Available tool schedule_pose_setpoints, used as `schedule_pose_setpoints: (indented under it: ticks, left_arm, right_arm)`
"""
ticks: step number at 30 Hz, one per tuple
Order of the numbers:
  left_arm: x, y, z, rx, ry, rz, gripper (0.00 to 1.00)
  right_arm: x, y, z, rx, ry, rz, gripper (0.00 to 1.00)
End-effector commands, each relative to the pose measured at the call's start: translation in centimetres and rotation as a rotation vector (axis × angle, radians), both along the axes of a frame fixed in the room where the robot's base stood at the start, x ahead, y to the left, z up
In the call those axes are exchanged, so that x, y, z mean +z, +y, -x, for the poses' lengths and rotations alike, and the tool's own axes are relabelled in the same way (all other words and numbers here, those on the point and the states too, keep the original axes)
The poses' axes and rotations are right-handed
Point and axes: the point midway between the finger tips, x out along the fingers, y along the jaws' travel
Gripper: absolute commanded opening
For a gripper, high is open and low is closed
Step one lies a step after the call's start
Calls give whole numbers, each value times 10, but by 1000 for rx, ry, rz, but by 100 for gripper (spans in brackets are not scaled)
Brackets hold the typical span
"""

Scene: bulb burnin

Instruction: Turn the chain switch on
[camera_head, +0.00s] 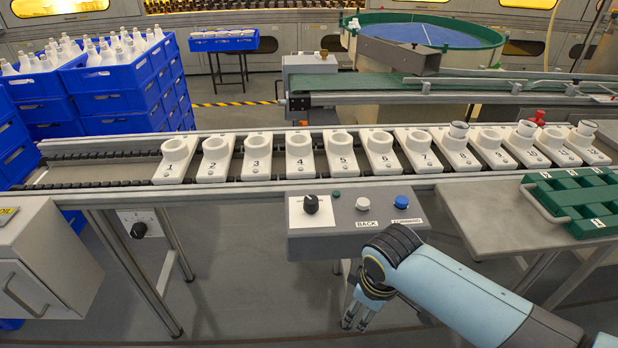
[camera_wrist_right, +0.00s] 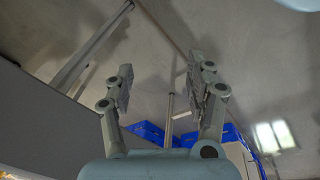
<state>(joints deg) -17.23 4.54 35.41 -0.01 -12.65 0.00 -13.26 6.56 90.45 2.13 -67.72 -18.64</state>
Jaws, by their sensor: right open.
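A control panel (camera_head: 335,240) is fixed to the front of the conveyor. It carries a black rotary knob (camera_head: 311,203) on a white plate, a white button (camera_head: 363,204) by a BACK label and a blue button (camera_head: 401,202) by a FORWARD label. Another black knob (camera_head: 139,230) sits on a white plate under the conveyor at left. I cannot read which knob is the chain switch. My right gripper (camera_head: 354,326) hangs below the panel, pointing down and touching neither knob. It also shows in the wrist view (camera_wrist_right: 158,72), open and empty. My left gripper is out of view.
Numbered white holders (camera_head: 299,155) line the chain conveyor; a few at right hold bulb-like parts. A green tray (camera_head: 575,200) lies on the side table (camera_head: 475,222) at right. A grey cabinet (camera_head: 45,260) stands at left. Floor shows clear between cabinet and panel.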

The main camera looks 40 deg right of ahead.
Motion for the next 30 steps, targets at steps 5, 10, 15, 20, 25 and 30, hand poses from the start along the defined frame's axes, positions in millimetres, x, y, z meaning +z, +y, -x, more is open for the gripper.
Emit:
schedule_pose_setpoints:
  ticks: [5,10,15,20,25,30]
  left_arm:
    - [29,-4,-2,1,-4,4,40]
    - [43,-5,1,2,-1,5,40]
    - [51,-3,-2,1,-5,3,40]
    - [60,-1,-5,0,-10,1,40]
    - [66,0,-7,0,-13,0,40]
    - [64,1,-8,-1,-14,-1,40]
  right_arm:
    - [84,2,-43,125,2,14,55]
    - [135,1,-84,312,50,27,55]
    - [163,-2,-125,492,96,29,55]
    - [204,-6,-165,684,139,18,55]
    - [235,-7,-191,837,171,1,55]
    - [223,-7,-193,868,180,-5,55]
